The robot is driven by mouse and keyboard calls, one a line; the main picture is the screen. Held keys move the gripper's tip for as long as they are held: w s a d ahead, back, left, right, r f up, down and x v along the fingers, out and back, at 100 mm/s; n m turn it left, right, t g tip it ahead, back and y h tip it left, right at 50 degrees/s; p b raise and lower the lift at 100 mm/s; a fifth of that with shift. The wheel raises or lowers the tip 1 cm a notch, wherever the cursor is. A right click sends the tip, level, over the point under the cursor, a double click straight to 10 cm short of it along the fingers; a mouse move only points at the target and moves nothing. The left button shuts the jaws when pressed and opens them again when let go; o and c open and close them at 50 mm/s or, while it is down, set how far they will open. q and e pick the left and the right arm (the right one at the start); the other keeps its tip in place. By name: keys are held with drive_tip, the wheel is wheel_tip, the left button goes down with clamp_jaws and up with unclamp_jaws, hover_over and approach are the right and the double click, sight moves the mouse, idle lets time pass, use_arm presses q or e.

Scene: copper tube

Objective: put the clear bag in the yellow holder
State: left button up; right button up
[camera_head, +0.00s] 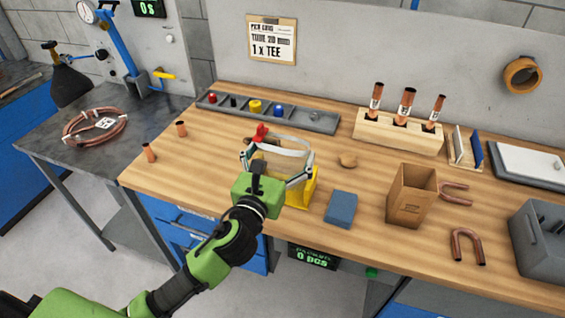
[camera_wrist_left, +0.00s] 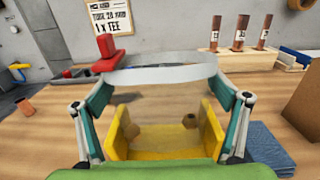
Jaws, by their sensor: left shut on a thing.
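The clear bag (camera_head: 288,151) has a pale rim and see-through sides. My left gripper (camera_head: 277,165) is shut on it, one finger on each side just below the rim. In the left wrist view the rim (camera_wrist_left: 165,66) spans between the fingertips, and the tabletop shows through the bag. The yellow holder (camera_head: 302,194) stands on the wooden bench, partly hidden by my gripper. In the left wrist view the holder (camera_wrist_left: 165,153) shows low between the fingers, with upright side walls. I cannot tell whether the bag's bottom is inside the holder or above it. My right gripper is not in view.
A blue pad (camera_head: 341,208) and an open cardboard box (camera_head: 409,205) are right of the holder. A grey parts tray (camera_head: 320,122) lies behind. A red object (camera_wrist_left: 107,47) shows by the bag's rim. Copper stubs (camera_head: 181,129) stand at the left; bench there is mostly clear.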

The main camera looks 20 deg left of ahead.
sight(279, 170)
use_arm(q)
drive_tip(key=f, duration=0.3)
drive_tip(key=shift+w+f, duration=0.2)
drive_tip(key=shift+f, duration=0.15)
drive_tip(key=shift+f+b, duration=0.15)
drive_tip(key=shift+b, duration=0.2)
drive_tip(key=o, duration=1.2)
drive_tip(key=shift+o, duration=0.2)
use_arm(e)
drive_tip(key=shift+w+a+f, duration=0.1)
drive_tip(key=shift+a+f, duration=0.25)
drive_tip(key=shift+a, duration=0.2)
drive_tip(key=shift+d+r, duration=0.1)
